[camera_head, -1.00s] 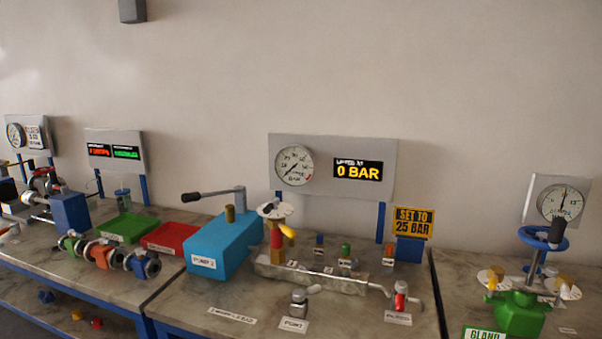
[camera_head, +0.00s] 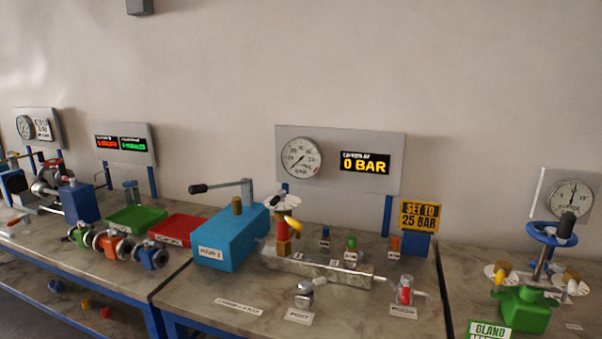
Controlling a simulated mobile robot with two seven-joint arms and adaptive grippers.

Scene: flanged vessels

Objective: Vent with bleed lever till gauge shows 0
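The gauge (camera_head: 301,158) is a round white dial on a grey panel, with its needle toward the lower left. The display (camera_head: 365,163) beside it reads 0 BAR, with a smaller line above too small to read surely. A small red and silver valve with a lever (camera_head: 405,291) stands at the right end of the metal manifold; its label, too blurred now, seems to read BLEED in the earlier frame. Another small silver valve (camera_head: 304,293) stands in front of the manifold (camera_head: 318,268). Neither of my grippers shows in the view.
A blue pump (camera_head: 230,240) with a black-ended handle stands left of the manifold. A yellow SET TO 25 BAR sign (camera_head: 420,215) is at the right. Red (camera_head: 180,229) and green (camera_head: 137,218) trays lie left, a green valve (camera_head: 523,309) right. The front of the middle table is mostly clear.

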